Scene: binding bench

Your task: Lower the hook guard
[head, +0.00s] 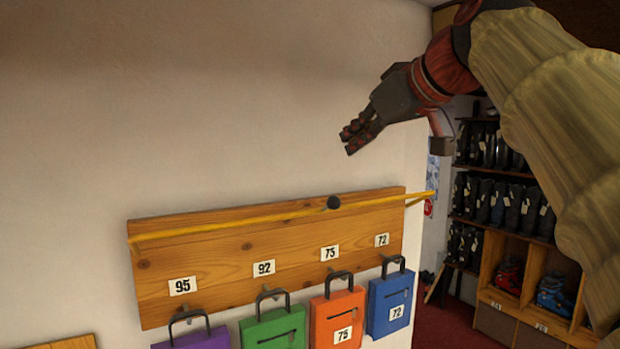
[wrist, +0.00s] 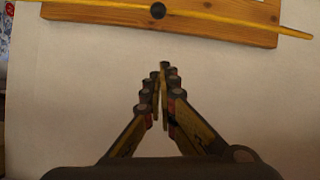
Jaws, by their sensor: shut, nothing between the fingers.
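The hook guard (head: 270,217) is a long yellow bar across the upper part of a wooden board on the wall. A round black knob (head: 334,202) sits on it, right of the middle. In the wrist view the guard (wrist: 215,18) and knob (wrist: 157,10) lie at the top edge, beyond the fingertips. My gripper (head: 355,141) is shut and empty, above the guard and knob and apart from them. Its closed fingers also show in the wrist view (wrist: 162,75).
The wooden board (head: 225,265) carries hooks with number labels. Purple (head: 192,340), green (head: 273,329), orange (head: 337,320) and blue (head: 391,302) bags hang below the guard. Shelves of boots (head: 500,200) stand at the right. The wall (head: 180,100) above the board is clear.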

